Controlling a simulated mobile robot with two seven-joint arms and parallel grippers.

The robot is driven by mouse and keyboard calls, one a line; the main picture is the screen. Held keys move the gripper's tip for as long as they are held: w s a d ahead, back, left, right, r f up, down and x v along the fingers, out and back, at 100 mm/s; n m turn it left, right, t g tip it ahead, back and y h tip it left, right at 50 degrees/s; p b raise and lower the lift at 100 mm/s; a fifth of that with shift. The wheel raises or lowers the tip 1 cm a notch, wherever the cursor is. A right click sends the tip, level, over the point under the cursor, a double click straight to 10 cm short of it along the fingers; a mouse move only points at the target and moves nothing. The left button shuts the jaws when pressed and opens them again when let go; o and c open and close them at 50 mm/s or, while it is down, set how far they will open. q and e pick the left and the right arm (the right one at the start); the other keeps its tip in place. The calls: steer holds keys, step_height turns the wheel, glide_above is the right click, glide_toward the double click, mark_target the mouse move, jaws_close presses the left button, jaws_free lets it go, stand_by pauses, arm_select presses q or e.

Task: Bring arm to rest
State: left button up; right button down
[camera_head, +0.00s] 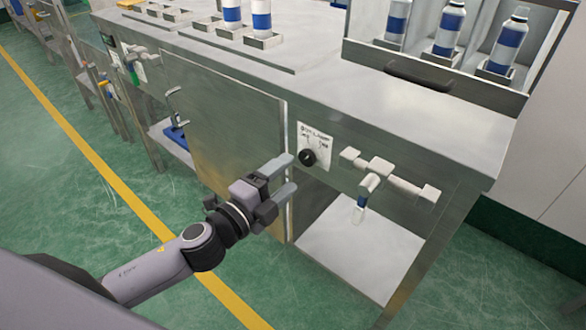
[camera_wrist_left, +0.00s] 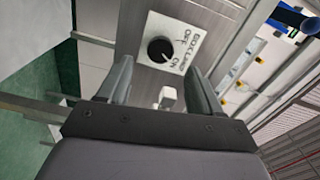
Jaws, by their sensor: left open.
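My left gripper (camera_head: 282,176) is in front of the steel bench's front face, with its fingers pointing toward a black knob (camera_head: 308,157) on a white label plate (camera_head: 316,145). Its two fingers are apart with nothing between them. In the left wrist view, my left gripper (camera_wrist_left: 160,85) frames the black knob (camera_wrist_left: 160,49) beyond its fingertips, and the plate (camera_wrist_left: 180,28) carries printed OFF and ON marks. The fingers look apart from the knob. My right gripper shows in neither view.
A valve-like fitting (camera_head: 375,170) sticks out right of the knob. A lower shelf (camera_head: 360,245) lies beneath. Green floor (camera_head: 70,170) is clear at left.

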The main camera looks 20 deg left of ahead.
arm_select(q)
steer(key=shift+s+a, duration=0.2)
steer(key=shift+s, duration=0.35)
